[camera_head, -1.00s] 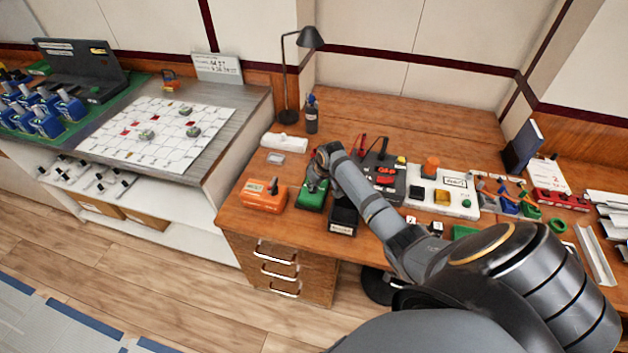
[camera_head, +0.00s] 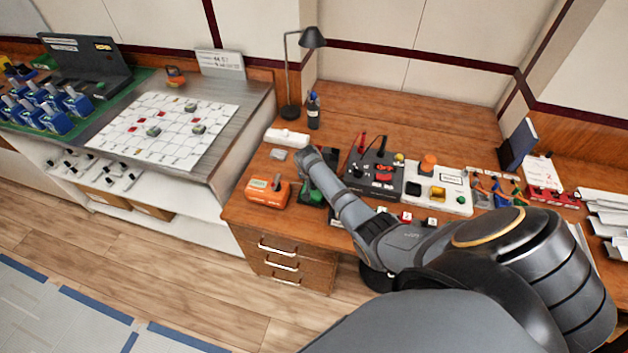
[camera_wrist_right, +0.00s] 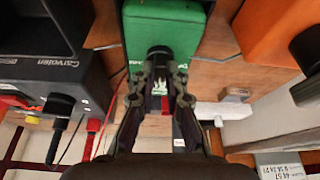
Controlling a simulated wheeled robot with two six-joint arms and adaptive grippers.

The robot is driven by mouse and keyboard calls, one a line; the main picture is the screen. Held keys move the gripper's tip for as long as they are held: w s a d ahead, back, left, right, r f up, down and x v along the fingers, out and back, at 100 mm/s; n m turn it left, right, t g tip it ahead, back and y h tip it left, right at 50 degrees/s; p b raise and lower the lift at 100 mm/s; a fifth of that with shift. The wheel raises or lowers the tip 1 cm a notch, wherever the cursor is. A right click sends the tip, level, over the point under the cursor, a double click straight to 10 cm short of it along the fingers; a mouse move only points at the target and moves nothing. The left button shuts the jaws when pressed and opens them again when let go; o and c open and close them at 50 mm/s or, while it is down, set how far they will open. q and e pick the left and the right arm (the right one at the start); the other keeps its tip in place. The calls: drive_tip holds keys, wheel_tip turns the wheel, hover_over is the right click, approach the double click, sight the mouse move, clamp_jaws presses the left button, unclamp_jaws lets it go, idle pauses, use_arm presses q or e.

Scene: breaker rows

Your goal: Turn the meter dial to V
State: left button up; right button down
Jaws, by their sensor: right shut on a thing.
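A green box (camera_wrist_right: 190,25) with a black knob (camera_wrist_right: 160,52) fills the top middle of the right wrist view; I take it as the meter with its dial. My right gripper (camera_wrist_right: 160,78) is shut on the black knob, one finger on each side. The letters around the dial are hidden or too small to read. In the head view the green box (camera_head: 306,192) is mostly hidden by my right arm, and my right gripper (camera_head: 306,165) is above it, its fingertips hidden. My left gripper is not in view.
An orange box (camera_head: 267,191) with a black knob stands left of the green one. A dark grey device (camera_head: 372,178) with red parts and cables stands to the right, near my arm. A white panel (camera_head: 450,198) is farther right. The desk's back (camera_head: 400,115) is clear.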

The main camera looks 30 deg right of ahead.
drive_tip(key=shift+m, duration=0.5)
drive_tip(key=c, duration=1.4)
unclamp_jaws()
drive_tip(key=v, duration=1.2)
drive_tip(key=shift+w+a, duration=0.1)
drive_tip(key=shift+w, duration=0.05)
